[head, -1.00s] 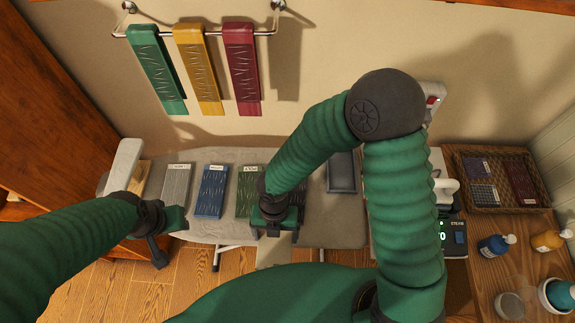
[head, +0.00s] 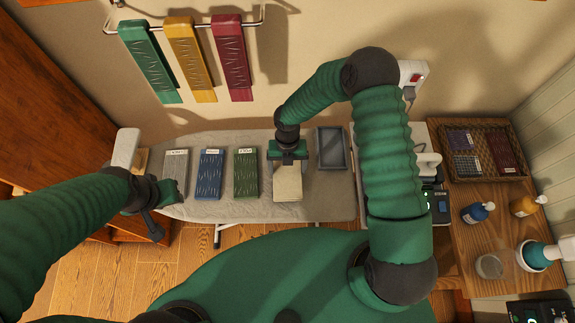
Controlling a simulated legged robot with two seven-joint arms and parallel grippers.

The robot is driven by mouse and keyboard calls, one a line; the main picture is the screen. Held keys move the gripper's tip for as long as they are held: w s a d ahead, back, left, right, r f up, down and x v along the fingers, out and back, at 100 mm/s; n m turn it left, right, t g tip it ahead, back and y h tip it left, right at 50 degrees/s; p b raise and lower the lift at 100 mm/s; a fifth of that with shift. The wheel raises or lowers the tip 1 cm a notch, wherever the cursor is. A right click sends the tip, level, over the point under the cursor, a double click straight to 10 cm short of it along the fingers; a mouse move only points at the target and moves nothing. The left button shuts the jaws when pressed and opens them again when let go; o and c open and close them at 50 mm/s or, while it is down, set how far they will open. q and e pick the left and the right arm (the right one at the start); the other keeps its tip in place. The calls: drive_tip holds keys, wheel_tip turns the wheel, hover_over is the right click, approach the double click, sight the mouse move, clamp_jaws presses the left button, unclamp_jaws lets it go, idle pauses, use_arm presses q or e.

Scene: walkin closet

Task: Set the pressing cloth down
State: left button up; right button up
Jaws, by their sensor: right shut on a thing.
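The pressing cloth (head: 288,184) is a cream, flat, folded piece. My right gripper (head: 287,156) is shut on its far end, and the cloth extends toward me over the front half of the grey ironing board (head: 330,207). I cannot tell whether the cloth touches the board or hangs just above it. My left gripper (head: 158,203) is at the board's left end, apart from the cloth; its jaw opening is not clear.
Grey (head: 176,176), blue (head: 209,174) and green (head: 246,172) labelled pieces lie left of the cloth. A grey tray (head: 331,150) lies to its right. A wooden table (head: 465,245) on the right holds a wicker basket (head: 525,165) and bottles. Coloured pieces hang from a rail (head: 190,22).

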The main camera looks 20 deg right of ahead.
drive_tip(key=shift+f, duration=0.4)
drive_tip(key=shift+a+f, duration=0.1)
drive_tip(key=shift+f, duration=0.05)
drive_tip(key=o, duration=1.3)
drive_tip(key=shift+w, duration=0.1)
drive_tip(key=o, duration=0.3)
use_arm(q)
drive_tip(key=shift+r, duration=0.2)
use_arm(e)
drive_tip(key=shift+d, duration=0.2)
